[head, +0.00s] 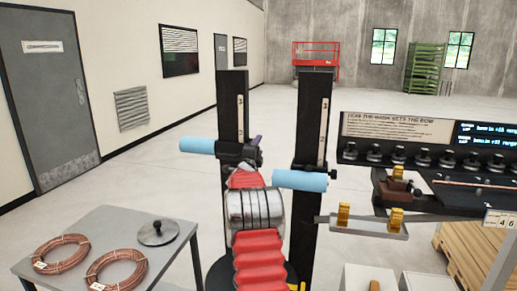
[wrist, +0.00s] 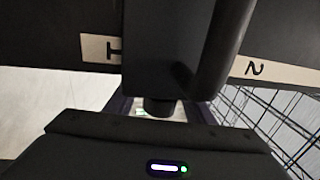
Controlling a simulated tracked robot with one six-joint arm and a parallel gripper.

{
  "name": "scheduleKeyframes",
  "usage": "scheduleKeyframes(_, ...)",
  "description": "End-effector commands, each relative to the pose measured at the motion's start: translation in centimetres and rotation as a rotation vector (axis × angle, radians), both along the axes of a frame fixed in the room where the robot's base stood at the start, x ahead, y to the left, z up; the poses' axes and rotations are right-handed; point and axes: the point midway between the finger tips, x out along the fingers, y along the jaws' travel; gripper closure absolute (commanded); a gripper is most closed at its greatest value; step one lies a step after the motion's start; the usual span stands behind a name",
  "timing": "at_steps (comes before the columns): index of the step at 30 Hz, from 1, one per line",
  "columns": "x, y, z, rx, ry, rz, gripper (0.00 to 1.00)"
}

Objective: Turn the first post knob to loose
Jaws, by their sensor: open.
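Two black posts with white number scales stand upright in the head view, a left post (head: 233,100) and a right post (head: 313,115). Each carries a dark clamp with a light blue cylinder, one on the left (head: 198,146) and one on the right (head: 300,180). My gripper (head: 250,155) is at the left post's clamp, mostly hidden behind my red and silver arm. In the wrist view a short dark knob (wrist: 158,106) sticks out of a dark block (wrist: 160,50), between my open gripper fingers (wrist: 160,110). Contact and the knob's setting cannot be told.
A grey table (head: 110,230) at lower left holds two copper coils (head: 62,253) and a round lidded piece (head: 157,233). A dark bench with a row of knobs (head: 420,155) stands at right, above a wooden pallet (head: 470,245). Open floor lies behind.

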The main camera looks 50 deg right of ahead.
Motion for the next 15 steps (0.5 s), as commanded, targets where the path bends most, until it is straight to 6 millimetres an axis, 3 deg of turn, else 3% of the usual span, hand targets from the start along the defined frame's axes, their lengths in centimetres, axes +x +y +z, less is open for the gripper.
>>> scheduleKeyframes(9, 0.05, -0.17, -0.03, 0.001, 0.001, 0.000, 0.51)
scheduleKeyframes(15, 0.06, -0.15, -0.02, 0.001, 0.000, 0.000, 0.64)
